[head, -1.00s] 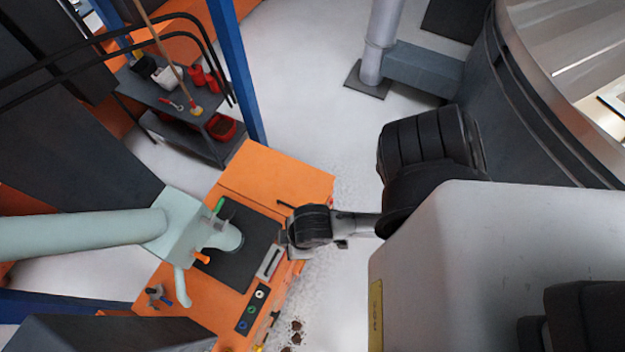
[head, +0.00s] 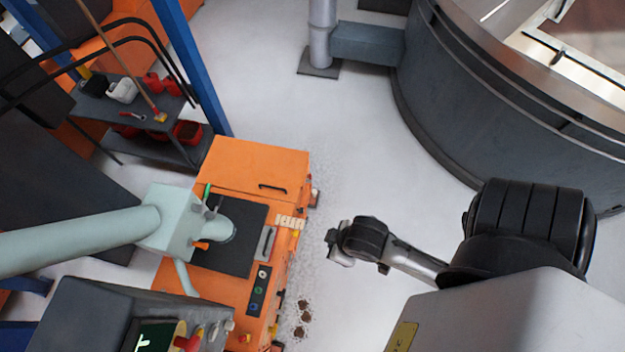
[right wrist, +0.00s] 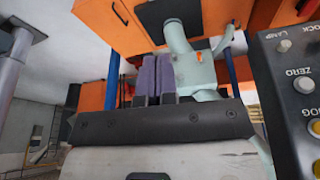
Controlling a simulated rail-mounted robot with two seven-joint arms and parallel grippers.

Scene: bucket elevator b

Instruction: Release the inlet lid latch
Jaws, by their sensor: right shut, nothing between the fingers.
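The orange boot housing (head: 250,170) stands in the middle of the head view, with an orange lid panel and a black handle (head: 272,187) on top. A small grey fitting (head: 314,197) sits on the panel's right edge; it may be the lid latch, but it is too small to tell its state. My right gripper (head: 334,246) is to the right of the housing, apart from it, over the floor. In the right wrist view its purple-padded fingers (right wrist: 155,78) are together, with nothing between them. The orange housing (right wrist: 115,22) shows beyond them. My left gripper is not in view.
A pale green pipe and spout (head: 170,222) stand over the housing's left side. A grey control console (head: 85,318) is at lower left; a button panel (right wrist: 297,85) is close on the right in the wrist view. A tool shelf (head: 140,115) stands behind. Floor right of the housing is mostly free.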

